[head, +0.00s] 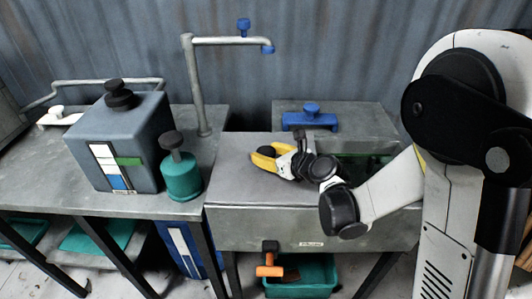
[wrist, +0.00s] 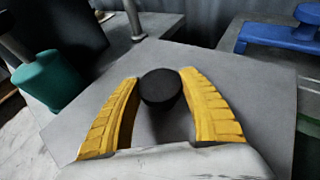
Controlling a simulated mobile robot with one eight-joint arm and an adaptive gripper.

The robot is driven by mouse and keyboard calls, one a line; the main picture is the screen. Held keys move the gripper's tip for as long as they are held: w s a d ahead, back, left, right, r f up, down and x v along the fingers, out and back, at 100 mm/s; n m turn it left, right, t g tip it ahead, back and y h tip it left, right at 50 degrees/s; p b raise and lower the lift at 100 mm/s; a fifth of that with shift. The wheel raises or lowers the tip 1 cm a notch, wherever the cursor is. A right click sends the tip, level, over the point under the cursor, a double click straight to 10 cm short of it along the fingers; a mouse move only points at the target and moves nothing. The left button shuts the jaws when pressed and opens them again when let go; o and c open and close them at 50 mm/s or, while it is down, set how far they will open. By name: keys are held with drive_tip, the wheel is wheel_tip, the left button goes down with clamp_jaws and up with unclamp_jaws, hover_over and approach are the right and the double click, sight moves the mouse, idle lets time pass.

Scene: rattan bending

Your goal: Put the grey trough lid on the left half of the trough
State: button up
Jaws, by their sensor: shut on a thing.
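The grey trough (head: 310,230) stands in the middle of the head view. The flat grey trough lid (head: 235,178) covers its left half and looks level; I cannot tell whether a small gap is left beneath it. The right half is open, with a dark green inside (head: 362,166) partly hidden by my arm. My gripper (head: 265,155) is shut on the lid's round black knob. In the wrist view, its yellow fingers (wrist: 160,95) stand on both sides of the knob (wrist: 161,89), with the grey lid (wrist: 230,100) below.
A tall pipe tap (head: 198,85) with blue fittings rises behind the trough. A grey-blue canister (head: 130,150) and a green bottle (head: 182,178) stand on the left bench. A blue handle piece (head: 310,121) lies behind on the right. An orange-handled drain tap (head: 270,270) sits below the trough's front.

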drive_tip(key=o, duration=1.5)
drive_tip(key=shift+c, duration=0.2)
drive_tip(key=v, duration=1.2)
drive_tip(key=shift+s, duration=0.1)
drive_tip(key=shift+s+r+n, duration=0.1)
drive_tip(key=shift+s+n, duration=0.05)
drive_tip(key=shift+n, duration=0.25)
drive_tip(key=s+d+r+n+g+h, duration=0.1)
drive_tip(key=s+d+n+h, duration=0.3)
drive_tip(key=s+n, duration=0.5)
drive_tip(key=s+d+r+n+g+h, duration=0.1)
drive_tip(key=s+d+n+h, duration=0.3)
drive_tip(key=n, duration=1.4)
drive_tip(key=s+d+g, duration=0.1)
drive_tip(key=s+d, duration=0.2)
drive_tip(key=s, duration=0.2)
drive_tip(key=shift+d+n+g, duration=0.2)
drive_tip(key=shift+n+g, duration=0.1)
drive_tip(key=shift+g, duration=0.1)
